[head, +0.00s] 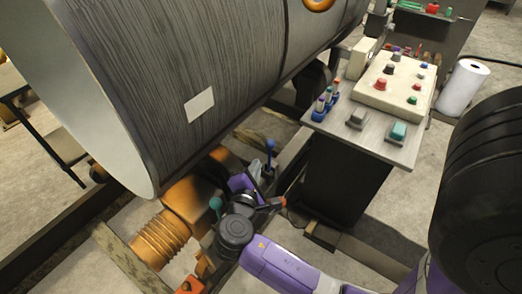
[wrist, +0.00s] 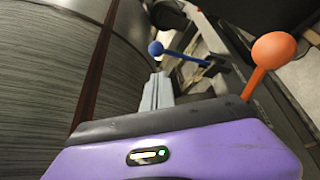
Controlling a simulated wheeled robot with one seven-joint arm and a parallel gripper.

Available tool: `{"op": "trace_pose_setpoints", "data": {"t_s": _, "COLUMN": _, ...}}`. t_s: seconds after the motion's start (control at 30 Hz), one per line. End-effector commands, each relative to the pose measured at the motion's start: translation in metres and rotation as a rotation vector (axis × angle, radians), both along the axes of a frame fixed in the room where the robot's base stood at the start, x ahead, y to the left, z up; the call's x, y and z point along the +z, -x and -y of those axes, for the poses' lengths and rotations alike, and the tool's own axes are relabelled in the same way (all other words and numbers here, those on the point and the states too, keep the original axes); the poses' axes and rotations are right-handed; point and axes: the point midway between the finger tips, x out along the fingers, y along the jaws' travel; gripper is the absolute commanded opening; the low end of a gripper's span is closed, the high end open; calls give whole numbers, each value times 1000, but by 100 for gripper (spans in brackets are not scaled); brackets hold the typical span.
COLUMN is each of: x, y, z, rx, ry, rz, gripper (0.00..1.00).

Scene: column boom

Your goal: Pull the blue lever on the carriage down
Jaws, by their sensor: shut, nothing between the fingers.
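The blue lever (head: 271,146) stands on the dark carriage beneath the large drum in the head view. Its blue ball and arm also show in the wrist view (wrist: 156,48), just beyond my fingertips. My gripper (head: 257,168) is next to the lever, slightly below and left of its ball in the head view. In the wrist view my gripper's grey fingers (wrist: 160,78) are together and empty, pointing toward the lever. A gap seems to lie between fingers and lever, but contact cannot be ruled out.
An orange-balled lever (wrist: 273,50) rises close to the right of my gripper in the wrist view. A teal-balled lever (head: 215,203) stands lower left. The drum (head: 220,65) hangs close on the left. A control desk (head: 362,135) stands to the right.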

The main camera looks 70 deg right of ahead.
Motion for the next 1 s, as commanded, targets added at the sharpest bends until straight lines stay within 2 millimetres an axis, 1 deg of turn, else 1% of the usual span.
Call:
{"op": "trace_pose_setpoints", "data": {"t_s": 0.17, "x": -3, "y": -2, "z": 12, "rx": -3, "ry": 0, "rz": -1, "gripper": 0}}
{"op": "trace_pose_setpoints", "data": {"t_s": 0.27, "x": -7, "y": -4, "z": 27, "rx": -4, "ry": -2, "rz": 1, "gripper": 0}}
{"op": "trace_pose_setpoints", "data": {"t_s": 0.5, "x": -18, "y": -12, "z": 66, "rx": -2, "ry": -1, "rz": 1, "gripper": 0}}
{"op": "trace_pose_setpoints", "data": {"t_s": 0.6, "x": -22, "y": -15, "z": 79, "rx": -2, "ry": -1, "rz": 0, "gripper": 0}}
{"op": "trace_pose_setpoints", "data": {"t_s": 0.8, "x": -27, "y": -18, "z": 93, "rx": 0, "ry": -2, "rz": 1, "gripper": 0}}
{"op": "trace_pose_setpoints", "data": {"t_s": 1.0, "x": -27, "y": -18, "z": 95, "rx": 1, "ry": -1, "rz": 1, "gripper": 0}}
